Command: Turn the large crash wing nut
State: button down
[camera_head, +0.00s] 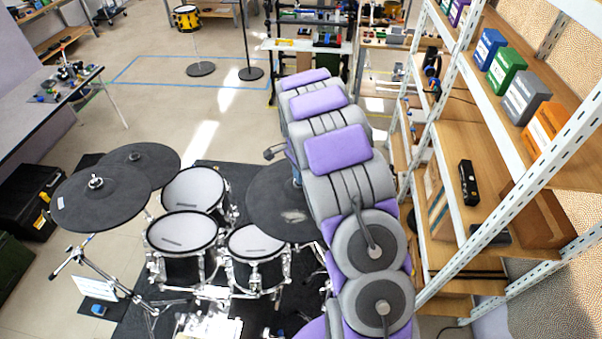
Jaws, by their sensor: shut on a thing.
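The large crash (262,206) is a dark round cymbal right of the drums, its right part covered by my arm. Its wing nut is hidden behind my arm, around the cymbal's middle. Only a narrow edge of my gripper (296,181) shows beside the arm, low over the middle of that cymbal. It is shut at the wing nut's place; its fingertips and the nut between them cannot be made out.
Grey drums (182,233) and two more dark cymbals (95,198) stand to the left on a black mat (135,310). A tall shelf (470,145) with coloured boxes stands close on the right. Open floor (150,110) lies behind the drums.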

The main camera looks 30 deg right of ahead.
jog(key=shift+f, duration=0.1)
jog(key=shift+n+b, duration=1.2)
jog(key=shift+n, duration=0.1)
jog(key=shift+n+b, duration=0.9)
jog(key=shift+n, duration=0.6)
jog(key=c, duration=1.2)
grip_release()
jog(key=shift+w+d, duration=0.15)
jog(key=r, duration=0.6)
jog(key=r+b, duration=0.1)
jog(key=r, duration=0.4)
jog(key=r+b, duration=0.1)
jog(key=r, duration=0.5)
jog(key=shift+w+r, duration=0.25)
jog(key=shift+r, duration=0.05)
